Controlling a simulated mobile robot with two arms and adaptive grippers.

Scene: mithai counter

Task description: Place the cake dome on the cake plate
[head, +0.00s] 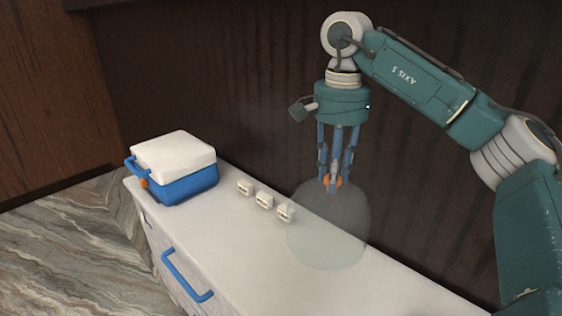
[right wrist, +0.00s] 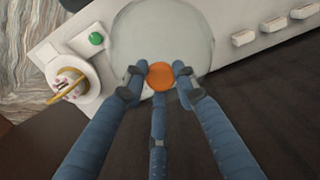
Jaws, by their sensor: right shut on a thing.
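The cake dome (head: 328,235) is a clear, pale bell with an orange knob (right wrist: 161,75) on top. My right gripper (head: 334,184) points straight down, its blue fingers shut around the knob. The dome hangs upright beneath it, over the counter; I cannot tell whether its rim touches the top. In the right wrist view the dome (right wrist: 150,35) fills the upper middle. I cannot pick out the cake plate for certain; a round white piece (right wrist: 91,80) at the left there carries a small item with a yellow band. My left gripper is not in view.
The white counter (head: 235,255) has a blue handle (head: 186,276) on its front. A blue cooler with a white lid (head: 177,165) stands at its left end. Several small whitish blocks (head: 264,201) sit left of the dome. A green button (right wrist: 96,39) shows in the wrist view. A dark wall stands behind.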

